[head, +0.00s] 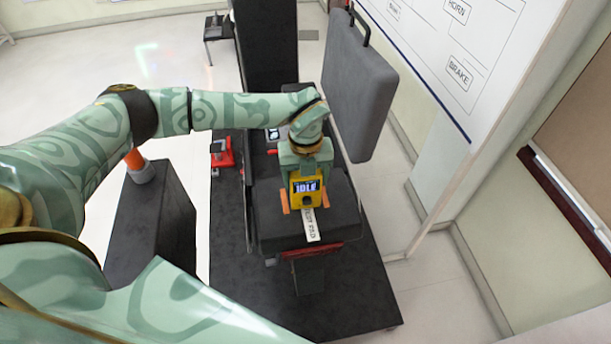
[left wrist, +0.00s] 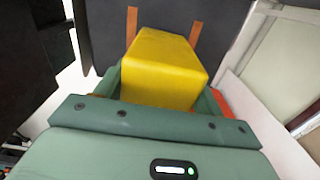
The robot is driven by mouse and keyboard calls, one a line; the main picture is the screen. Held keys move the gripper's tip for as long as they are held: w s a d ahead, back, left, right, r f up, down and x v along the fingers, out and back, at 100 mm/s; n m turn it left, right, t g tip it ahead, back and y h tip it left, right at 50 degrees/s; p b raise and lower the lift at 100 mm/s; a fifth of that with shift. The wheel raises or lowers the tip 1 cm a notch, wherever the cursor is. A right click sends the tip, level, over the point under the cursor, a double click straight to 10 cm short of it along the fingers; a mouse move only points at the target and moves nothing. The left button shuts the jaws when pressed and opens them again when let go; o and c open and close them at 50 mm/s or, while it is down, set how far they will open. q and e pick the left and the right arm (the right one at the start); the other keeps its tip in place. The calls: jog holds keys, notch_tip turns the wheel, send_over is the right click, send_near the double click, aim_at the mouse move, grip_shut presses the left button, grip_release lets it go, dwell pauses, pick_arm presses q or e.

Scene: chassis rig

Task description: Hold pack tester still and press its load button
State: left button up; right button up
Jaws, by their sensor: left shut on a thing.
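The pack tester (head: 307,187) is a yellow box with a dark screen reading "IDLE" and a dark round spot below the screen, perhaps its load button. It sits at the middle of the dark chassis block. My left gripper (head: 304,168) comes down on it from behind and is shut on it. In the left wrist view the yellow tester (left wrist: 163,68) fills the space between the green fingers of my left gripper (left wrist: 165,85). Orange straps or strips show beside the tester. My right gripper is not in view.
A white labelled tag (head: 312,225) lies in front of the tester. A red device (head: 221,152) stands to the left on the dark platform (head: 228,250). A grey case-like panel (head: 357,85) rises at the right, near a whiteboard (head: 450,50).

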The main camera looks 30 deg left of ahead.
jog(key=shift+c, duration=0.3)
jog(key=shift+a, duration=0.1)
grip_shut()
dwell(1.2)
